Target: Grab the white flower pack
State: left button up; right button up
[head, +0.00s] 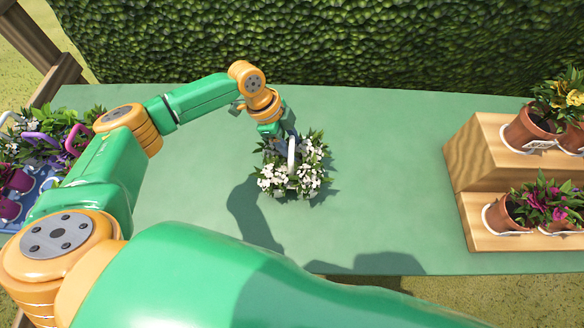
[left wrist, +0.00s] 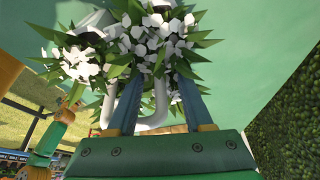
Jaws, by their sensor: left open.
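The white flower pack (head: 287,184) stands on the green table, with white blooms, green leaves and a white arched handle (head: 292,155). My left gripper (head: 280,138) reaches it from behind, its fingers among the leaves near the handle. In the left wrist view the white flowers (left wrist: 150,45) fill the top middle. There the two dark blue fingers of my left gripper (left wrist: 156,95) are apart, with the white handle (left wrist: 153,118) between them. Contact with the handle cannot be told. My right gripper is not in view.
The green table (head: 380,180) is clear around the pack. At right a wooden stepped stand (head: 480,150) holds pots of yellow and magenta flowers. At left a blue tray (head: 48,184) holds pots with coloured handles. A hedge (head: 330,40) rises behind the table.

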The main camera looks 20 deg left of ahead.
pick_arm(q)
grip_shut()
jog(key=shift+r, duration=0.1)
dwell(1.2)
